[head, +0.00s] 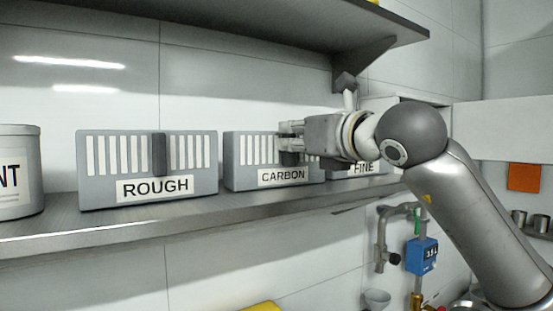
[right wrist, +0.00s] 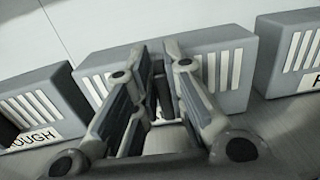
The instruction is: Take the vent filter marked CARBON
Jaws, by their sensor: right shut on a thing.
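The vent filter marked CARBON (head: 250,160) is a grey box with white slots, standing on the shelf between the ROUGH and FINE filters. In the head view my right gripper (head: 290,145) is at its front and covers its middle and right upper part. In the right wrist view the CARBON filter (right wrist: 232,65) fills the middle, with its label hidden. There my right gripper (right wrist: 160,85) has its two fingers on either side of the dark upright handle (right wrist: 158,80) and is shut on it. The filter still rests on the shelf. My left gripper is not in view.
The ROUGH filter (head: 148,165) stands left of it, and the FINE filter (head: 362,170) stands close on the right, partly behind my arm. A grey canister (head: 20,170) is at the far left. An upper shelf (head: 300,22) with a bracket (head: 358,62) hangs above.

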